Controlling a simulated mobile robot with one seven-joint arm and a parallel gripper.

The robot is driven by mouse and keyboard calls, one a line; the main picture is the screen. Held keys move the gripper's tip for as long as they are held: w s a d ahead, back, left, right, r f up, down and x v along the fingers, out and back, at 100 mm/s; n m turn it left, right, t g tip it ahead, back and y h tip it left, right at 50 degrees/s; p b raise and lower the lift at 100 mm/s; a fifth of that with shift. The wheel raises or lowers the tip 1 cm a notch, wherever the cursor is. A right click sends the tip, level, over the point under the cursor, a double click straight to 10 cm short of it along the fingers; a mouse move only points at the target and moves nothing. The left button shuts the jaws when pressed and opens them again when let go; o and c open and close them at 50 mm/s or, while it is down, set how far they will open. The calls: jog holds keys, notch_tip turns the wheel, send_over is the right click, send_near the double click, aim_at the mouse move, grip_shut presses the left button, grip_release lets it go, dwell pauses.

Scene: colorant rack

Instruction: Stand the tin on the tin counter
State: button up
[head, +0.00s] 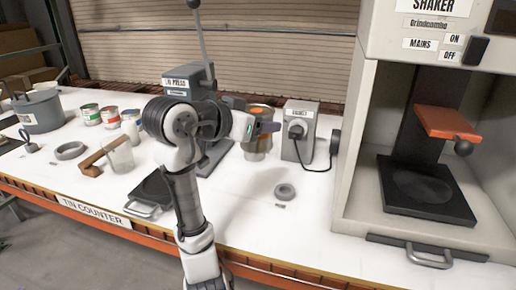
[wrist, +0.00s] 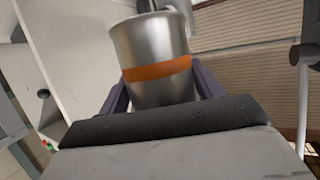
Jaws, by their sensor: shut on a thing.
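A silver tin with an orange band (wrist: 158,72) sits between the two dark fingers of my gripper (wrist: 162,88) in the wrist view. My gripper is shut on it. In the head view the tin (head: 257,146) shows behind my gripper (head: 262,128), with orange at its top. It looks upright; I cannot tell whether its base touches the surface. The tin counter (head: 60,180) is a long white worktop with a TIN COUNTER label on its front left edge.
The shaker cabinet (head: 352,185) stands at the right. A grey box with a cable (head: 297,130) is just right of the tin, and a lever press (head: 188,80) is behind my arm. Several small tins (head: 110,117) stand left.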

notch_tip(320, 180, down, 18)
jog(key=shift+r+p, duration=0.1)
jog(key=shift+p, duration=0.45)
dwell(0.3)
jog(key=shift+f, duration=0.25)
jog(key=o, duration=1.2)
jog(key=shift+o, duration=0.2)
